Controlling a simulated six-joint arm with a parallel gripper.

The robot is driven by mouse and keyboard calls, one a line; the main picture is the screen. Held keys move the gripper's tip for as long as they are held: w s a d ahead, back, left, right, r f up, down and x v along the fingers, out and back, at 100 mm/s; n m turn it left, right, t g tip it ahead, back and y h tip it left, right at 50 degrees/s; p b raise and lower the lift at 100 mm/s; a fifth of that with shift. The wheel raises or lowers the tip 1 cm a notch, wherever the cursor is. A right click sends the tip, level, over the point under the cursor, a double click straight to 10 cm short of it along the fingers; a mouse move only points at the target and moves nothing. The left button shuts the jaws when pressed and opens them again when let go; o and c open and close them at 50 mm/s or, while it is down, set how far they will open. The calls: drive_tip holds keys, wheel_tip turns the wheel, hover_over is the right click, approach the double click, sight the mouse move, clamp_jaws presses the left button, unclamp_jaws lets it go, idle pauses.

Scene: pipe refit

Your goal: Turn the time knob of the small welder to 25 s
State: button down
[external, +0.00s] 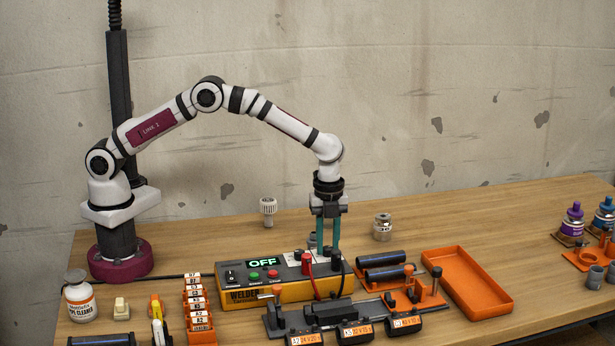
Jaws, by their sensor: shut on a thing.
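The small welder (267,295) is a yellow and dark grey box on the bench, with "WELDER" on its front. Its display (264,262) reads OFF in green. A green button (254,275) and a red button (273,274) sit below the display. My gripper (328,251) points straight down at the back right of the welder's top, its teal fingers shut on the time knob. The fingers hide the knob, and its setting cannot be read. Red and black plugs with cables stand on the welder's right part, close to the fingers.
Dark pipes (384,266) lie right of the welder, before an orange tray (466,283). A clamp rail with labelled black fittings (354,331) lies in front. Labelled orange holders (200,318) and a white cleaner bottle (80,300) stand left. The bench behind the welder is mostly clear.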

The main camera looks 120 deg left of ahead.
sight(328, 247)
idle(0.4)
drive_tip(key=c, duration=0.6)
unclamp_jaws()
drive_tip(key=shift+c, duration=0.2)
wheel_tip(328, 247, up, 16)
drive_tip(key=shift+f, duration=0.1)
